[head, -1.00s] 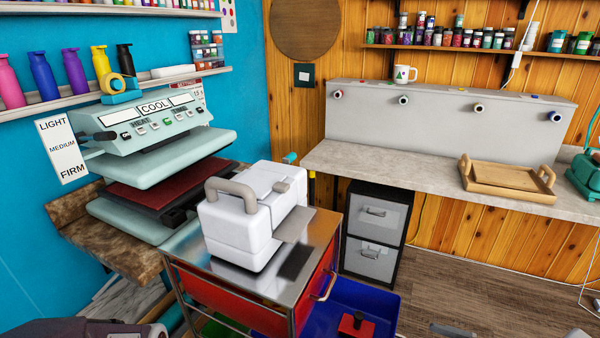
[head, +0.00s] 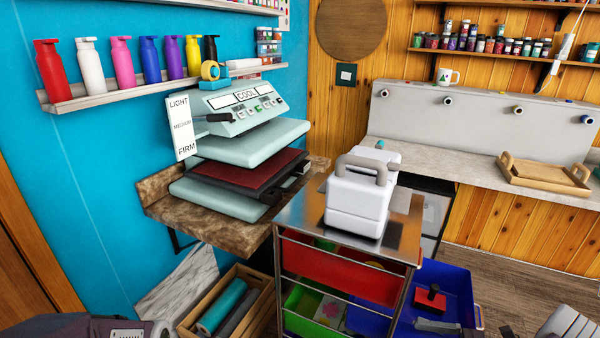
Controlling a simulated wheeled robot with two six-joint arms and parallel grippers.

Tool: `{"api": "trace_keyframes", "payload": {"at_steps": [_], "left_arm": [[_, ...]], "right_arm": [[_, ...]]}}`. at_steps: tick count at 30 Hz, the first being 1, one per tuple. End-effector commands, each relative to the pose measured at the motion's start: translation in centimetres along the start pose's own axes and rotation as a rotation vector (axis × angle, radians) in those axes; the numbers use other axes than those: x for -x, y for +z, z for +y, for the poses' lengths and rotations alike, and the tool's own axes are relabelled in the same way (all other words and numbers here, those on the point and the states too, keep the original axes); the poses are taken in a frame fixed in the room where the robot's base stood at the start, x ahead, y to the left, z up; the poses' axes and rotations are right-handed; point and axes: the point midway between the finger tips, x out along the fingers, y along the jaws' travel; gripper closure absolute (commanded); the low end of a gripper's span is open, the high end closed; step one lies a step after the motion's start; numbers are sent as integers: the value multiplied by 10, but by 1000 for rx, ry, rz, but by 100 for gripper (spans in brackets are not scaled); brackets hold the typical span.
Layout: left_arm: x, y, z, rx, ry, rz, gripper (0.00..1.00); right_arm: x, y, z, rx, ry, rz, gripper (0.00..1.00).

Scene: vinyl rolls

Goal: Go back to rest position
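Neither of my grippers shows clearly in the head view. Dark and grey parts that look like my arm links show at the bottom left edge and the bottom right corner. Vinyl rolls lie in a wooden crate (head: 262,280) on the floor at the lower left. One is a teal roll (head: 222,306), and a grey roll (head: 238,318) lies beside it.
A wooden tray (head: 545,175) lies on the back counter.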

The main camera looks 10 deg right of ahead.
Motion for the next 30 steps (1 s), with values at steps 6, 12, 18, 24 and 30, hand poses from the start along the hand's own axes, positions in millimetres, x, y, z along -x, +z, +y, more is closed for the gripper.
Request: {"api": "trace_keyframes", "payload": {"at_steps": [6, 12, 18, 24, 30], "left_arm": [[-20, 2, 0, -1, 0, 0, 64], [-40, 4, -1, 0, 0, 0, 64], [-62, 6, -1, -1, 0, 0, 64], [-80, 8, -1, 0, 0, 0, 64], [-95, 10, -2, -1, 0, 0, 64]], "right_arm": [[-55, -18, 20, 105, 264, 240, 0], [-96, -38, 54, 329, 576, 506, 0], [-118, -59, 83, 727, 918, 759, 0], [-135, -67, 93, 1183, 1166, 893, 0], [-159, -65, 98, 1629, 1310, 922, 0]]}}
